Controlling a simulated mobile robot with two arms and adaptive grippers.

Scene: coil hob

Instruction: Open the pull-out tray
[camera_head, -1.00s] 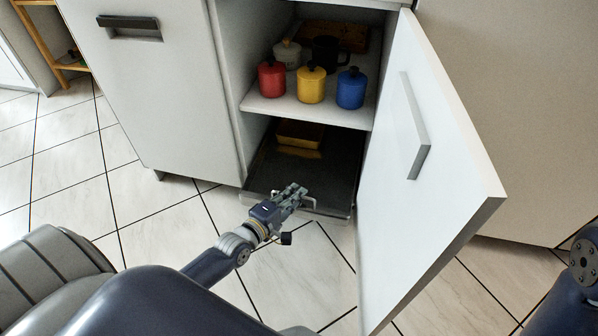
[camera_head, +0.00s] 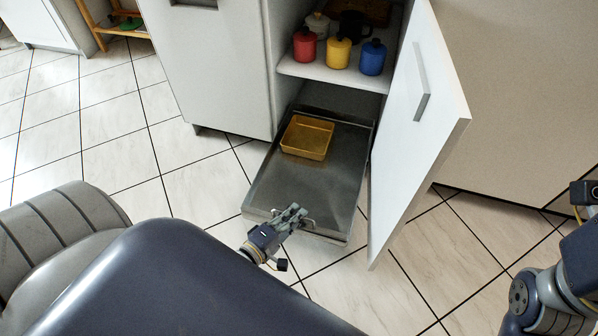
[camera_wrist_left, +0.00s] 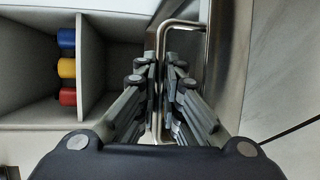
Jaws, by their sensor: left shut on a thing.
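The pull-out tray (camera_head: 330,185) is a dark metal tray at the bottom of the open cabinet, and it sticks well out over the floor. A yellow rectangular dish (camera_head: 307,137) sits in it towards the back. My left gripper (camera_head: 297,212) is at the tray's front edge, shut on its metal handle (camera_head: 308,224). In the left wrist view the fingers (camera_wrist_left: 160,85) close around the upright bar of the handle (camera_wrist_left: 180,24). My right arm shows at the right edge of the head view, but I cannot make out its fingers.
The white cabinet door (camera_head: 415,130) stands open just right of the tray. A shelf (camera_head: 330,73) above holds red, yellow and blue canisters and other items. Tiled floor is clear left of the tray.

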